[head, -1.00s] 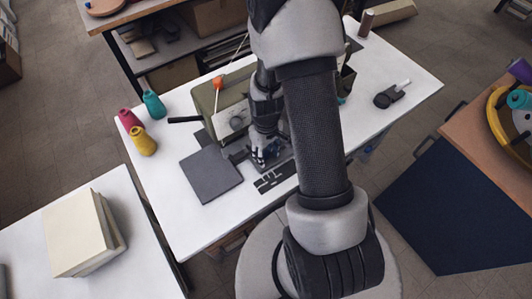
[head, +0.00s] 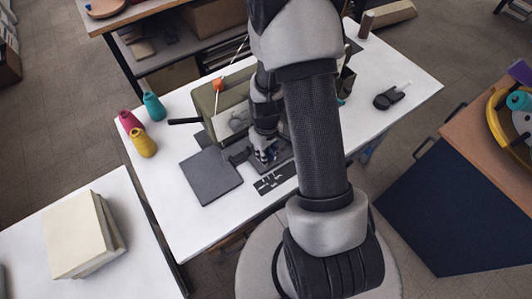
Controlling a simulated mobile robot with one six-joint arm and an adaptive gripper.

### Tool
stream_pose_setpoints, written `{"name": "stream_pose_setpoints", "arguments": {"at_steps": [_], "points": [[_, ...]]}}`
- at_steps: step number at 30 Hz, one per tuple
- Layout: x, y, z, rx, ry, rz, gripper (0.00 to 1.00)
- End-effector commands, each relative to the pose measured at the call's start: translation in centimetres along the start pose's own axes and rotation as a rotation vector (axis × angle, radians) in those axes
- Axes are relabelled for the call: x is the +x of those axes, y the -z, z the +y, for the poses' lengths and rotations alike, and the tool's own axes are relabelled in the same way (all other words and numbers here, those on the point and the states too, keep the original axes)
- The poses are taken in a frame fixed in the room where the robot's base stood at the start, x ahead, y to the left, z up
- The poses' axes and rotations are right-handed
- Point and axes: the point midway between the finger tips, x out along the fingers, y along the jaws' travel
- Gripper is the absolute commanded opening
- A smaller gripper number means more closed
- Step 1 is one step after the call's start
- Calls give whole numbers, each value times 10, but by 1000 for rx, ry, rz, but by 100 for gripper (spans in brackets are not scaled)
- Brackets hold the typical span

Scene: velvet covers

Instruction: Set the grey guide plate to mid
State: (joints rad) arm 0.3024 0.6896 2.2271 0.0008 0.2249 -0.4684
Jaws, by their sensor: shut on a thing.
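My gripper (head: 264,154) is in the head view, low at the near side of an olive-green machine (head: 207,99) on the white table. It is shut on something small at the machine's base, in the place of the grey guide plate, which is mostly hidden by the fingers. A grey piece (head: 238,154) shows just left of the fingers. A dark strip with pale marks (head: 272,181) lies just in front of the gripper. Which mark the plate stands at cannot be told.
A dark grey square slab (head: 211,177) lies left of the gripper. A black object (head: 391,96) lies at the right. The front left of the white table (head: 185,225) is clear.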

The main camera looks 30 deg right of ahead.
Motion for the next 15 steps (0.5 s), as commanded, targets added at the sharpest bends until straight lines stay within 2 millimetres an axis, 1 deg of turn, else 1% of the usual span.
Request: {"name": "stream_pose_setpoints", "arguments": {"at_steps": [8,13,15], "points": [[0,0,1,1,0,0,0],[0,-2,19,3,-1,1,0],[0,-2,21,1,-1,1,0]]}}
